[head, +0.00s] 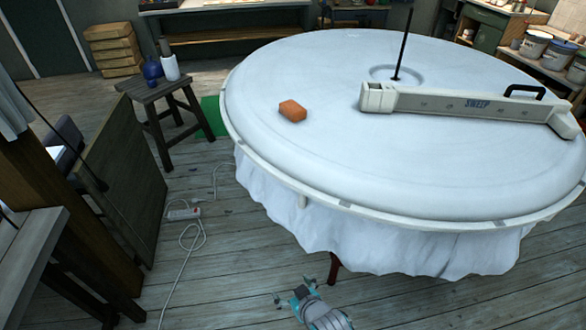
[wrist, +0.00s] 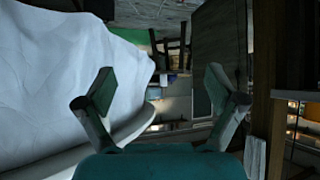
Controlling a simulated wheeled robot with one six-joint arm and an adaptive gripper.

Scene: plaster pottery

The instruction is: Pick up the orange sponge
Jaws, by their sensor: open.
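The orange sponge (head: 293,111) lies on the left part of the large round white plaster table (head: 300,160) in the head view. My gripper (head: 297,294) shows at the bottom of the head view, low in front of the table and well apart from the sponge. In the wrist view its two teal fingers (wrist: 163,92) are spread with nothing between them. The sponge is not visible in the wrist view, where the table's white cloth (wrist: 60,85) fills the left side.
A long white beam (head: 455,104) lies across the table's right part, near a thin black upright rod (head: 403,45). A dark stool (head: 165,95) with bottles stands left of the table. A power strip (head: 184,214) and cord lie on the floor. A dark panel (head: 125,175) stands at left.

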